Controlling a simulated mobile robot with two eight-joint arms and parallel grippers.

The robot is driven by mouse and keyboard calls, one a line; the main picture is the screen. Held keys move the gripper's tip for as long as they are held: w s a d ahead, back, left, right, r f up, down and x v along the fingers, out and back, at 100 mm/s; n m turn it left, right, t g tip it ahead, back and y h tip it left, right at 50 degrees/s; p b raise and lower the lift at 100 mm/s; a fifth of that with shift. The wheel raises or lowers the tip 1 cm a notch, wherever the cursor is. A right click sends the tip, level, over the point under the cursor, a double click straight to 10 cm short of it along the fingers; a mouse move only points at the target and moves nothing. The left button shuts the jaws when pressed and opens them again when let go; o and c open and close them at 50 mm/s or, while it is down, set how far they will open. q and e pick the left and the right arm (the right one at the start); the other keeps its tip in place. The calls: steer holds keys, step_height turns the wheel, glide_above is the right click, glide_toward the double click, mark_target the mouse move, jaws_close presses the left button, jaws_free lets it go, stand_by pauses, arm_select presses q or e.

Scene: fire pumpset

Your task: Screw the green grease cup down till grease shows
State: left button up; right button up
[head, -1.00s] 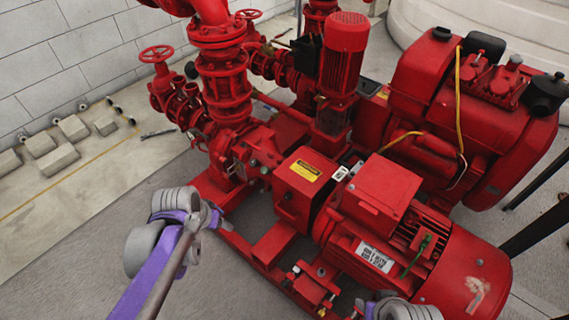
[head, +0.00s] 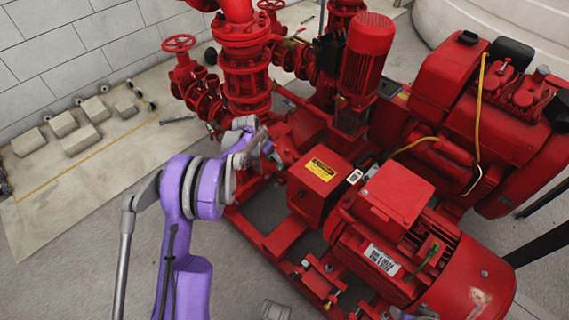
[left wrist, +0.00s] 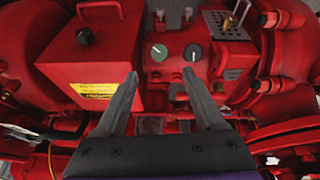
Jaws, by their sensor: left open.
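My left gripper (left wrist: 161,75) is open and empty. In the head view my left gripper (head: 270,148) is by the pump, left of the guard box. I cannot make out the green cup there. My right gripper is not in view.
A red guard box (left wrist: 90,62) with a yellow label stands left of the cups in the left wrist view. A flanged casing (left wrist: 275,60) is on the right. In the head view, the motor (head: 420,260) and red pipework (head: 243,65) crowd the area.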

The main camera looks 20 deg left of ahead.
mark_target(280, 166)
arm_select(q)
steer(key=b+x, duration=0.2)
steer(key=x, duration=0.7)
steer(key=shift+d+f, duration=0.1)
steer(key=shift+f, duration=0.2)
jaws_close()
